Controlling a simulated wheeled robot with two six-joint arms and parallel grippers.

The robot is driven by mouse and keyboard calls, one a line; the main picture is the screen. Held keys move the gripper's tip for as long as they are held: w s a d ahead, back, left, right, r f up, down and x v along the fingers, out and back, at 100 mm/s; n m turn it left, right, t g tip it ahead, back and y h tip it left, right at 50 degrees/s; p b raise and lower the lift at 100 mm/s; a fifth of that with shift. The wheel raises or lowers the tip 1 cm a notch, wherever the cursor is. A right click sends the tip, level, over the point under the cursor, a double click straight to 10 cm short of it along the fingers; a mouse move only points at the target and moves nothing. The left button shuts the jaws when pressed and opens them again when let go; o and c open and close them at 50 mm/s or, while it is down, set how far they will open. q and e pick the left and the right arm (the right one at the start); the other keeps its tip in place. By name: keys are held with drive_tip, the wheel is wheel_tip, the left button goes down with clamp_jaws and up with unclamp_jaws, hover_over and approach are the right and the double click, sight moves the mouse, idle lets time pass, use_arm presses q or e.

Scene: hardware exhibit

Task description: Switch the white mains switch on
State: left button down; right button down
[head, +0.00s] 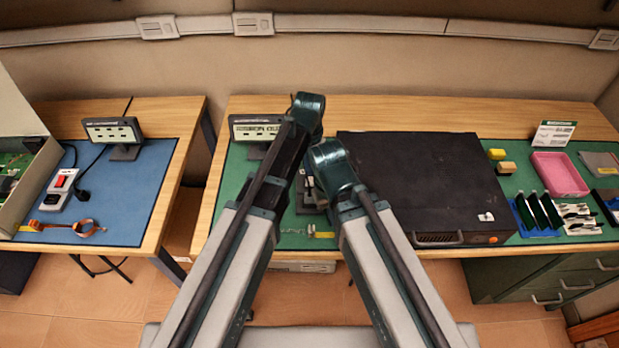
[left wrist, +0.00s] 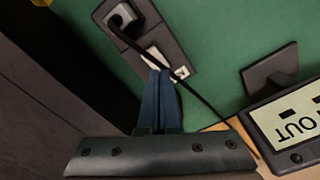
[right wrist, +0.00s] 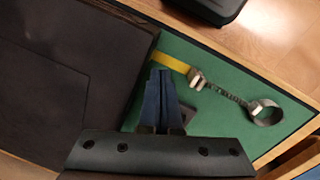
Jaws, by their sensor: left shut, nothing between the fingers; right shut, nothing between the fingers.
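The white switch (left wrist: 154,57) sits on a dark power strip (left wrist: 174,49) on the green mat, in the left wrist view. A black plug (left wrist: 122,17) is in the strip's other end, and its cable runs across the strip past the switch. My left gripper (left wrist: 160,72) is shut and empty, its tips at or just over the switch's near edge; I cannot tell if they touch. My right gripper (right wrist: 161,68) is shut and empty above the green mat, beside the dark case. In the head view my arms hide the switch and both fingertips.
A large black case (head: 425,185) stands right of my arms. A small display (head: 258,128) stands behind them. A wrist strap (right wrist: 262,111) lies near the mat's front edge. On the left bench a white strip (head: 60,188) has a red switch. A pink tray (head: 558,174) is far right.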

sight(310, 179)
use_arm(q)
wheel_tip(310, 179, up, 5)
drive_tip(key=p, duration=0.4)
drive_tip(key=s+a+n, duration=0.1)
drive_tip(key=s+a, duration=0.2)
drive_tip(key=s, duration=0.5)
drive_tip(key=s+a+n+y, duration=0.1)
drive_tip(key=s+a, duration=0.2)
drive_tip(key=s, duration=0.5)
drive_tip(key=shift+s, duration=0.35)
